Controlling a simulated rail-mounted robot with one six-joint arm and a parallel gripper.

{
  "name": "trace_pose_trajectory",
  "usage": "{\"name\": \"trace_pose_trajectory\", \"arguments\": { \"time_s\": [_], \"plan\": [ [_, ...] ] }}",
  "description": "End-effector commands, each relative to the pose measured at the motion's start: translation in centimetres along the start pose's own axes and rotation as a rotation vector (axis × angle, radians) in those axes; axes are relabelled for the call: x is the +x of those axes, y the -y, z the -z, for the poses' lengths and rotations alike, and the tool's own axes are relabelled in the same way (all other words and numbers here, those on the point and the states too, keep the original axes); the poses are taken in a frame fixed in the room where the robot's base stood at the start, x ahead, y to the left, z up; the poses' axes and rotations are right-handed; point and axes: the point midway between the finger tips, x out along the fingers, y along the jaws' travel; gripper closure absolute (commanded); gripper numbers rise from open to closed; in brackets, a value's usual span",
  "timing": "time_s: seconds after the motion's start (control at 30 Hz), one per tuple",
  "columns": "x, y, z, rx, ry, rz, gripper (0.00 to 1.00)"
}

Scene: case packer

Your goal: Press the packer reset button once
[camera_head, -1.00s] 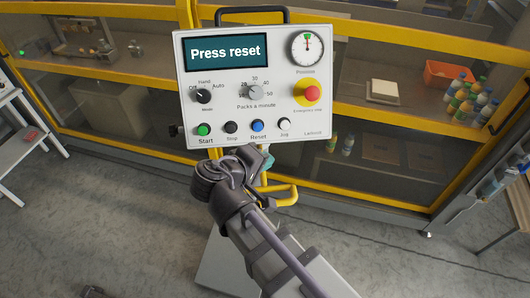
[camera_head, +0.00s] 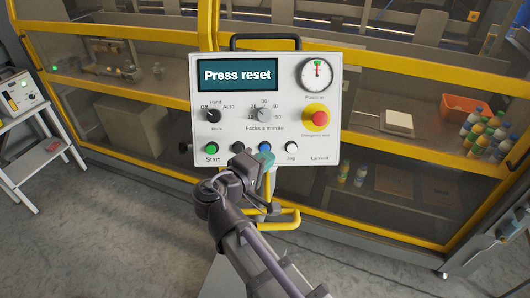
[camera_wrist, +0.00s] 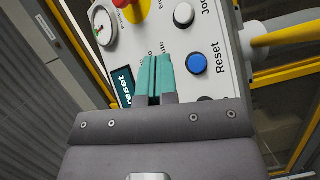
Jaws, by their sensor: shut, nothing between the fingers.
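The control panel (camera_head: 330,70) is a white box with a screen (camera_head: 237,75) that reads "Press reset". The blue Reset button (camera_head: 265,146) sits in its bottom row, just above my fingertips, with its label hidden behind them. The wrist view shows the blue button (camera_wrist: 197,63) and its label uncovered, to the right of my fingers. My gripper (camera_head: 265,159) has teal fingers, shut and empty, in front of the panel's lower edge. In the wrist view my gripper (camera_wrist: 155,77) points at the panel face beside the button. I cannot tell the exact gap to the panel.
The green Start button (camera_head: 212,149), a black button (camera_head: 239,147) and the Jog button (camera_head: 291,147) share the row. The red emergency stop (camera_head: 315,118) is above right. A yellow-framed guard (camera_head: 390,90) stands behind. A side table (camera_head: 25,110) is at left.

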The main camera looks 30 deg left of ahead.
Motion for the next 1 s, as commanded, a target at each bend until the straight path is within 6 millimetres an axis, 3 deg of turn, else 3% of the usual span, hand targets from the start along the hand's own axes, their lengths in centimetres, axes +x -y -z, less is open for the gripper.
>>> {"name": "trace_pose_trajectory", "arguments": {
  "time_s": [0.2,0.4,1.0],
  "plan": [
    [2.4,2.1,1.8,0.0,0.001,0.0,1.0],
    [3.7,2.9,2.8,0.0,0.0,0.001,1.0],
    [3.8,2.8,2.8,0.0,0.0,0.001,1.0]
  ]
}}
